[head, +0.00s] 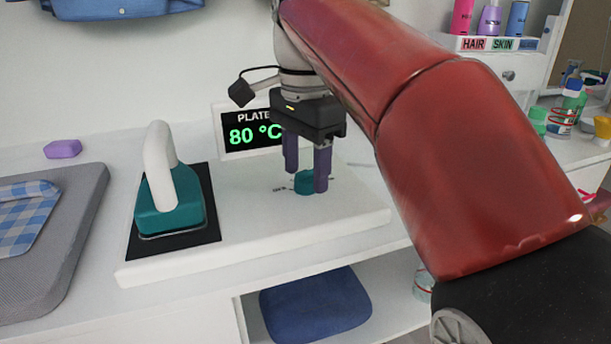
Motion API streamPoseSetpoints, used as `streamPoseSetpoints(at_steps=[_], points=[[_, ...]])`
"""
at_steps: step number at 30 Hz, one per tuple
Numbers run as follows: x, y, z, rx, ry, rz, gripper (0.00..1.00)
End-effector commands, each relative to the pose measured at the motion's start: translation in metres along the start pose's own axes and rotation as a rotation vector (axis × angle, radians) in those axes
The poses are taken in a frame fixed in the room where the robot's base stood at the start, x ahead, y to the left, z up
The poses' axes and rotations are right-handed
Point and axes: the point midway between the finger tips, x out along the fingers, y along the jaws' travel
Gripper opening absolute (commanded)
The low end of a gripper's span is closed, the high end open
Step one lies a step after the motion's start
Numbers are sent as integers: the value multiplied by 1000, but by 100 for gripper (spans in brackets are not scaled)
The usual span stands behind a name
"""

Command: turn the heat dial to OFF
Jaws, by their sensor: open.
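The heat dial (303,184) is a small teal knob on top of the white ironing base (262,238). Small markings show beside it on the left, too small to read. My gripper (306,178) points down with its two purple fingers apart, one at each side of the dial's upper part. The right finger covers part of the dial; I cannot tell whether either finger touches it. The display (237,133) behind reads "PLATE 80 °C", partly hidden by my gripper.
A teal iron (168,212) with a white handle stands on a black pad at the left of the base. A grey board (78,235) with blue checked cloth lies further left. A purple block (63,149) is behind it. Bottles and a labelled rack (470,43) are at the right.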

Motion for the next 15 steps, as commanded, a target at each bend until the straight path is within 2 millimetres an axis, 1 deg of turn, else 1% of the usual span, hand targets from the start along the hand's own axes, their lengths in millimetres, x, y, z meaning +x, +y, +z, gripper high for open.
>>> streamPoseSetpoints(at_steps=[1,3,11,13,15], points=[[5,0,0,-1,-1,-1,54],[8,0,0,-1,0,-1,54],[9,0,0,0,1,-1,54],[9,0,0,0,1,-1,47],[9,0,0,0,1,-1,38]])
